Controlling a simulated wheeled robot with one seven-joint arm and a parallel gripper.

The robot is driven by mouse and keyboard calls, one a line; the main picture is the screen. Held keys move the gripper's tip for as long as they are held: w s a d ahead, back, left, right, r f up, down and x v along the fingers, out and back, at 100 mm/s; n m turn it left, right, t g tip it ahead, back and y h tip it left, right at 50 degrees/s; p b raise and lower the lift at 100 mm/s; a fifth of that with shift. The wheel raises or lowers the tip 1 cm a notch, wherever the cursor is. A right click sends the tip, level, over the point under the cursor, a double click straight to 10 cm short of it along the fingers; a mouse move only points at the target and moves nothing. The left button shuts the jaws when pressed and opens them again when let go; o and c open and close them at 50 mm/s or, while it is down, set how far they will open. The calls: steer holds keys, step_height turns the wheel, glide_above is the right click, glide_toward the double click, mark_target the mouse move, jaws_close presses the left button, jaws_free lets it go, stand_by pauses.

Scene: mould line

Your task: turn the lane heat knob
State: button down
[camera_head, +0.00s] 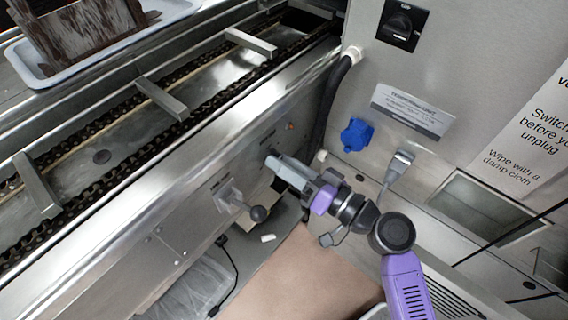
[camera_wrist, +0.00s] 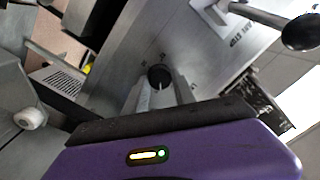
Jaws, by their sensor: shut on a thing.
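The lane heat knob (camera_wrist: 160,76) is a small dark round knob with a pale pointer line, on the metal side panel of the conveyor. My gripper (camera_wrist: 163,92) reaches it from the front, with one grey finger on each side, shut on the knob. In the head view my gripper (camera_head: 273,163) meets the conveyor's side panel, and the fingers and wrist hide the knob there. Small marks show on the panel around the knob in the wrist view.
A lever with a black ball end (camera_head: 259,213) sticks out left of my gripper. The chain conveyor (camera_head: 120,130) runs above. At right, a steel cabinet carries a black rotary switch (camera_head: 402,24), a blue socket (camera_head: 355,135) and a grey plug (camera_head: 401,160). A cardboard-coloured surface (camera_head: 310,275) lies below.

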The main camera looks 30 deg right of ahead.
steer(key=shift+s+a+f+m+h+p, duration=0.1)
steer(key=shift+m+h+p, duration=0.3)
steer(key=shift+m+p, duration=4.4)
steer(key=shift+f+m+h+p, duration=0.1)
steer(key=shift+m+h+p, duration=0.65)
steer(key=shift+m, duration=7.75)
steer(key=shift+y+p, duration=0.35)
steer(key=c, duration=1)
jaws_free()
steer(key=shift+c, duration=0.2)
